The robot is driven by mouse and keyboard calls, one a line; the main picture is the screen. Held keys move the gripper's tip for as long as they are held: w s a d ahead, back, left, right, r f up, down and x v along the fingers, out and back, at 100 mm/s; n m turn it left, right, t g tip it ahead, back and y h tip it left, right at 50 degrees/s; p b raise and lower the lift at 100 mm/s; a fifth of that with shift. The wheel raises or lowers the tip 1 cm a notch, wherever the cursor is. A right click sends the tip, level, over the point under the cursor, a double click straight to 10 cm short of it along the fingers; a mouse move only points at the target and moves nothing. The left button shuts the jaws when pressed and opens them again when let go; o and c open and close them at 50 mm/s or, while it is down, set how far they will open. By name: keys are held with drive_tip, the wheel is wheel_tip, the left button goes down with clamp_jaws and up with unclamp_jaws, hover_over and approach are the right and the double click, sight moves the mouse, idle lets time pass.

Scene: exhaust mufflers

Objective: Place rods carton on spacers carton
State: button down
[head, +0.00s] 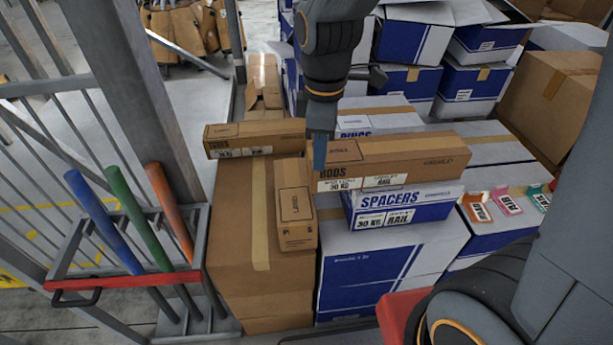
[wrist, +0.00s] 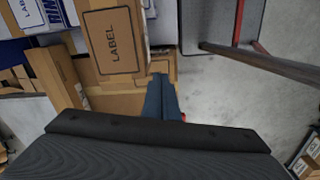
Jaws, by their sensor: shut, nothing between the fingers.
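The rods carton (head: 420,153) is a long brown box marked RODS. It lies on top of the blue and white spacers carton (head: 418,198), and its left end sticks out past the spacers carton. My gripper (head: 319,155) points down at the left end of the rods carton, with its blue fingers together and empty. Whether they touch the carton I cannot tell. In the wrist view the shut fingers (wrist: 162,98) are beside a brown carton end with a LABEL panel, which appears to be the rods carton (wrist: 112,40).
A rings carton (head: 375,119) stands behind. Small brown cartons lie on a large brown box (head: 240,240) at the left. Colored tags (head: 507,201) lie on a white and blue box at the right. A rack with colored handles (head: 125,222) stands at the left.

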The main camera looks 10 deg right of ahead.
drive_tip(key=a+r+n, duration=0.1)
drive_tip(key=a+n, duration=0.5)
drive_tip(key=n, duration=0.2)
drive_tip(key=w+d+f+p, duration=0.2)
drive_tip(key=d+f+p, duration=0.1)
drive_tip(key=f, duration=0.6)
drive_tip(key=shift+w+d+f+g+p, duration=0.25)
drive_tip(key=shift+f+g+p, duration=0.05)
drive_tip(key=shift+f, duration=0.1)
